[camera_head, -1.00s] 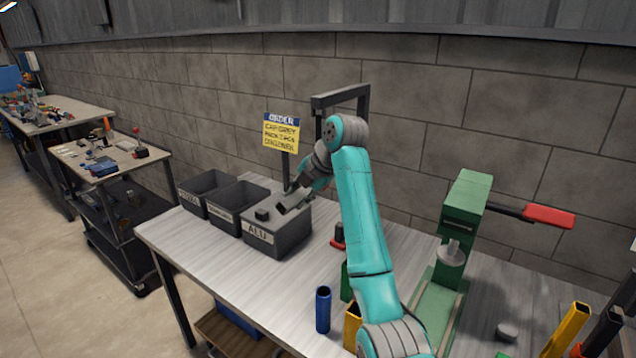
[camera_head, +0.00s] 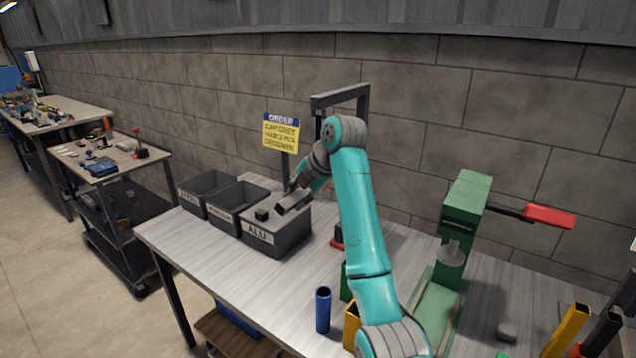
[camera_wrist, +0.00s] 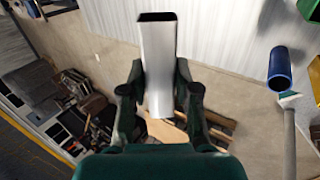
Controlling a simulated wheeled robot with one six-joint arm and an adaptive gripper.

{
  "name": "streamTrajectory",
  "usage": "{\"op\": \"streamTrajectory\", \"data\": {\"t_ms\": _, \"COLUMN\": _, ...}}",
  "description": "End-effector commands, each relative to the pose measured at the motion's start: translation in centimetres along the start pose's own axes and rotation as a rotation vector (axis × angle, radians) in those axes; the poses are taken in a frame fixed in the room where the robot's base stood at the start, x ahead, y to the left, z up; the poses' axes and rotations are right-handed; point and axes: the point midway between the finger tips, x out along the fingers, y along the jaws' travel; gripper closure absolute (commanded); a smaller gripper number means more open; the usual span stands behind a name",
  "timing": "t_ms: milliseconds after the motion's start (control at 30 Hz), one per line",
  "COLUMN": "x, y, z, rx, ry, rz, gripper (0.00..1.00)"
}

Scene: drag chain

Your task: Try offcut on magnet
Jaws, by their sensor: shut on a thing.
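My gripper (camera_head: 297,190) is above the right-hand grey bin marked ALU (camera_head: 279,245), at the left end of the bench. It is shut on a silver square-tube offcut, which shows clearly in the wrist view (camera_wrist: 158,60) with its hollow end pointing away from my gripper (camera_wrist: 160,95). In the head view the offcut (camera_head: 290,203) is small and looks darker. A dark block (camera_head: 262,214) is on top of the ALU bin, left of the offcut and apart from it. I cannot tell which thing is the magnet; a small red-and-dark piece (camera_head: 338,239) stands right of the bin.
Two more grey bins (camera_head: 238,204) stand left of the ALU bin. An order sign (camera_head: 281,131) and a dark frame (camera_head: 340,97) stand behind. A blue tube (camera_head: 323,310) and a green press (camera_head: 462,215) with a red handle are on the right.

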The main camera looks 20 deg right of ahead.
Motion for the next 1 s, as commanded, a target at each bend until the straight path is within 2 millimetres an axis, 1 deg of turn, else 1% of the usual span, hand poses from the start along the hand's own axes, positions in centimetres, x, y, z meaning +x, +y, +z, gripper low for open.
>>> {"op": "streamTrajectory", "data": {"t_ms": 667, "x": -0.11, "y": 0.07, "z": -0.87, "rx": -0.001, "ry": 0.000, "rz": 0.000, "gripper": 1.00}}
{"op": "streamTrajectory", "data": {"t_ms": 1000, "x": -0.12, "y": 0.08, "z": -0.94, "rx": 0.000, "ry": 0.000, "rz": 0.000, "gripper": 1.00}}
